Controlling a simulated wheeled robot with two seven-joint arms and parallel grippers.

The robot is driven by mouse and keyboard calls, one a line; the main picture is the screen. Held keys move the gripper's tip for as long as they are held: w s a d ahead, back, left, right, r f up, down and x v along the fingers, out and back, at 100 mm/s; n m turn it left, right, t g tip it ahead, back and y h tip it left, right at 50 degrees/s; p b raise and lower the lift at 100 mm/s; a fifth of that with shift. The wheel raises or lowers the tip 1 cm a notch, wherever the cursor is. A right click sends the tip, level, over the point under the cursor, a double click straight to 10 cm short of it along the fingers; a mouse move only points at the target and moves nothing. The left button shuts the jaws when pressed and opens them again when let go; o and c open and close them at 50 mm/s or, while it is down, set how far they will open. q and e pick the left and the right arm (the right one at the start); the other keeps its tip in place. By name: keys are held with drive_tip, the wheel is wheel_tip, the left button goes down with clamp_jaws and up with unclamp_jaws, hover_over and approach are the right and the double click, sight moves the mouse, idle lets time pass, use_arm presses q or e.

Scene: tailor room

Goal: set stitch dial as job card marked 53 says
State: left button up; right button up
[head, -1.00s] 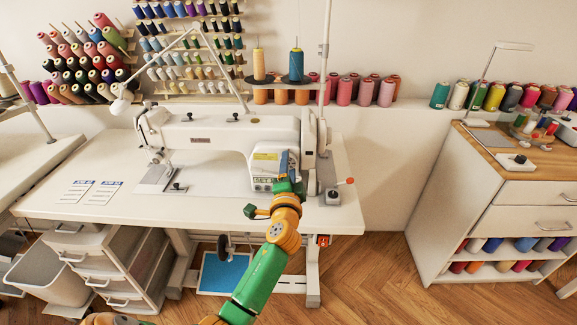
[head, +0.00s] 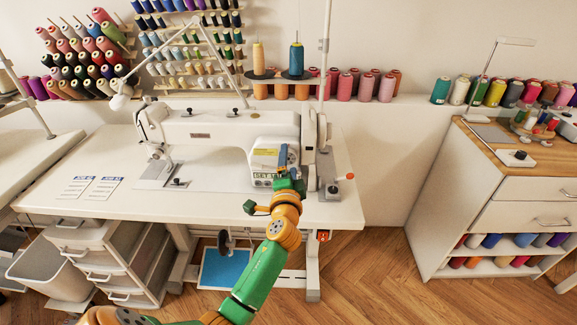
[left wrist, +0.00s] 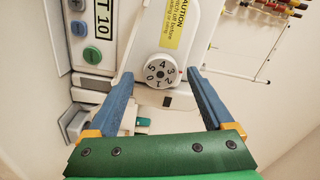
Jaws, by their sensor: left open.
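The white sewing machine (head: 215,128) stands on the white table. Its stitch dial (left wrist: 161,72) is a round white knob with dark digits 0 to 5 around its face. A small red mark shows at the dial's right edge. My left gripper (left wrist: 160,77) is open, with one blue finger on each side of the dial; I cannot tell whether they touch it. In the head view the left gripper (head: 287,160) hides the dial. Two job cards (head: 72,187) (head: 102,188) lie on the table's left; their print is too small to read. My right gripper is not in view.
A small device with a red-tipped lever (head: 333,188) stands by the table's right end. Thread racks line the wall. A wooden-topped cabinet (head: 490,190) stands at right.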

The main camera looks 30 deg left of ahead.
use_arm(q)
drive_tip(key=v, duration=0.6)
drive_tip(key=shift+s+d, duration=0.2)
drive_tip(key=shift+s, duration=0.1)
